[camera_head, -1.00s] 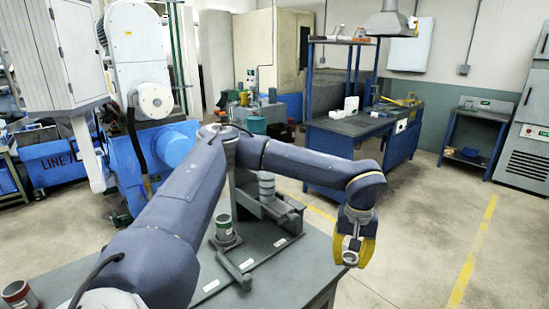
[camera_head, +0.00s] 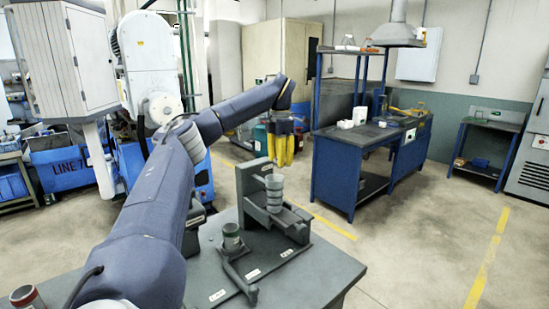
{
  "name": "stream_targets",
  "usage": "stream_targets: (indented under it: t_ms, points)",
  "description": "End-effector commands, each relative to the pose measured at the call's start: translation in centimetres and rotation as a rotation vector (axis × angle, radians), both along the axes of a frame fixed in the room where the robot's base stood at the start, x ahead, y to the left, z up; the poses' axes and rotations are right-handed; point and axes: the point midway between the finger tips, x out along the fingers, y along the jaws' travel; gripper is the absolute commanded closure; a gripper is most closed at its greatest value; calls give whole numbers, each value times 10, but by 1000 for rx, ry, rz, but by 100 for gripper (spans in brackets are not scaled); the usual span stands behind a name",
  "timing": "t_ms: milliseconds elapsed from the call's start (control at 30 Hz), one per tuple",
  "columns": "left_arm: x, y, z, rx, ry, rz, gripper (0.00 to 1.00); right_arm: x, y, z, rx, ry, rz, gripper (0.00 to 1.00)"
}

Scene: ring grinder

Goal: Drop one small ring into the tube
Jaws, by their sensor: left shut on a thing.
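My left gripper (camera_head: 284,150), with yellow fingers, hangs pointing down just above and slightly right of the grey ribbed upright tube (camera_head: 274,194) in the picture. The depth between them is hard to judge. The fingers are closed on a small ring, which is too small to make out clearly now. The tube stands on the grey grinder fixture (camera_head: 246,188) on the table. My right gripper is out of view.
A cup with a red band (camera_head: 27,298) is at the bottom left. A blue bench (camera_head: 340,175) stands behind; the table's right front is clear.

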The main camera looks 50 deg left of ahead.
Motion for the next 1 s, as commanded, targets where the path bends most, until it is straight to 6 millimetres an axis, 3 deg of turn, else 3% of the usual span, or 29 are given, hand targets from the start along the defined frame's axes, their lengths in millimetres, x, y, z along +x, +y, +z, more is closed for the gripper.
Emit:
stream_targets:
  t_ms: [267,1000]
  points:
    - [-10,18,4,1,1,142,98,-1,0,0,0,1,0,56]
    - [-10,18,-43,2,1,140,98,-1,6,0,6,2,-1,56]
